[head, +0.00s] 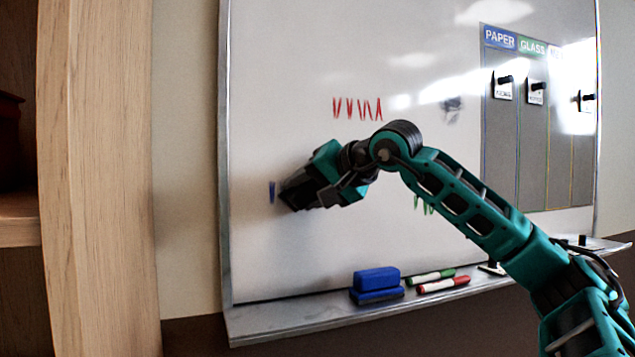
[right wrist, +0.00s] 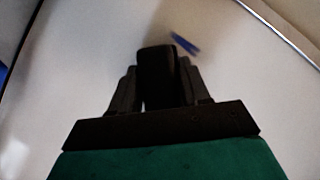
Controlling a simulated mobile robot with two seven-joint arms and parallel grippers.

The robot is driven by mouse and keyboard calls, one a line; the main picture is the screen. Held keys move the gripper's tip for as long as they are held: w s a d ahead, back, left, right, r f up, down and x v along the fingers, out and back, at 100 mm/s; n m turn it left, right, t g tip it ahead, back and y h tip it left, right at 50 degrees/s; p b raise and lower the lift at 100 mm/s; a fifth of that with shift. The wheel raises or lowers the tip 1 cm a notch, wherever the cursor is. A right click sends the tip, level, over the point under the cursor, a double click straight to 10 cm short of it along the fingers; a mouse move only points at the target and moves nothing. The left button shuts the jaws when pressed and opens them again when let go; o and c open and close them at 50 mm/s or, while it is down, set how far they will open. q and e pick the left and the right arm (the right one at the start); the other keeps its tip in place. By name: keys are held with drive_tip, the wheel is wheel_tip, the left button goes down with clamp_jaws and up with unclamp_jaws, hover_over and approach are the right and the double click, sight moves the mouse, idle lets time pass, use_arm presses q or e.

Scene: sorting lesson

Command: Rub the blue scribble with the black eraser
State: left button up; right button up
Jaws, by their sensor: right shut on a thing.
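A small bit of blue scribble (head: 272,191) shows on the whiteboard (head: 270,120), just left of my right gripper in the head view. It also shows in the right wrist view (right wrist: 185,44), a little beyond and to the right of the fingers. My right gripper (head: 318,192) is shut on the black eraser (right wrist: 157,75). In the head view the eraser is hard to tell from the dark fingers, at the board's surface; I cannot tell whether it touches. Any more blue behind the gripper is hidden. My left gripper is not in view.
Red marks (head: 357,108) and green marks (head: 424,205) are on the board. A blue eraser (head: 377,280), a green marker (head: 430,277) and a red marker (head: 444,285) lie on the tray (head: 290,322). A wooden cabinet (head: 95,180) stands left.

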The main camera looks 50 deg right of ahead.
drive_tip(key=shift+w+a, duration=0.35)
drive_tip(key=shift+a, duration=0.15)
drive_tip(key=a+p, duration=0.1)
drive_tip(key=w+a+p, duration=0.1)
drive_tip(key=p, duration=0.1)
drive_tip(key=shift+w+a+r, duration=0.1)
drive_tip(key=shift+a+r, duration=0.05)
drive_tip(key=shift+w+a+p, duration=0.2)
drive_tip(key=shift+a+p, duration=0.1)
drive_tip(key=shift+a, duration=0.1)
drive_tip(key=shift+w+a+p, duration=0.45)
drive_tip(key=shift+a+p, duration=0.35)
drive_tip(key=shift+p, duration=0.3)
drive_tip(key=shift+w+a+p, duration=0.4)
drive_tip(key=shift+a+p, duration=0.2)
drive_tip(key=shift+a, duration=0.05)
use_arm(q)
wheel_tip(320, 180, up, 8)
